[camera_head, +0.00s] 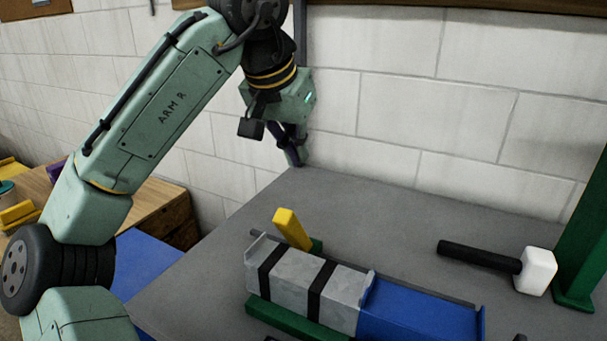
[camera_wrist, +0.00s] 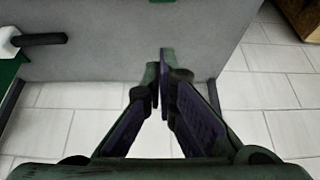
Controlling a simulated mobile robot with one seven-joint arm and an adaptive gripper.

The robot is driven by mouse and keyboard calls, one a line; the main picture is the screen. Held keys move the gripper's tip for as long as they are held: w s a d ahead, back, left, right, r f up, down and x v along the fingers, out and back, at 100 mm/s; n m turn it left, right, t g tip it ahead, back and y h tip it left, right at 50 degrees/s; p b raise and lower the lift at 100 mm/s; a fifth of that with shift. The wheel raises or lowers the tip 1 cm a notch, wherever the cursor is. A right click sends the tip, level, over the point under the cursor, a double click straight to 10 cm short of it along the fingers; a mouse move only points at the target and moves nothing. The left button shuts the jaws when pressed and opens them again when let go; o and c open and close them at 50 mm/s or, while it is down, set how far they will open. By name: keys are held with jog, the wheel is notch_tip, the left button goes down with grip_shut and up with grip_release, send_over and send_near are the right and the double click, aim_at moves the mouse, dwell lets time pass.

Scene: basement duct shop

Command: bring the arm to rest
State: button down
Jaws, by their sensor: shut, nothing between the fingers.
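My gripper (camera_head: 298,160) hangs from the raised green arm near the white block wall, at the back left corner of the grey table (camera_head: 215,290). In the wrist view my gripper (camera_wrist: 160,62) points toward the table's edge, its two fingers together with nothing between them. In the head view it is clear of the objects on the table.
A grey duct piece with black bands (camera_head: 290,283) lies on a green base beside a blue block (camera_head: 420,312). A yellow handle (camera_head: 291,228) stands behind it. A white-headed mallet (camera_head: 535,271) lies right, near a green post (camera_head: 585,235). The table's back middle is clear.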

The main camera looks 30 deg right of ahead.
jog(key=shift+d+v, duration=0.2)
jog(key=shift+v, duration=0.7)
jog(key=shift+d+v, duration=0.15)
jog(key=shift+v, duration=0.7)
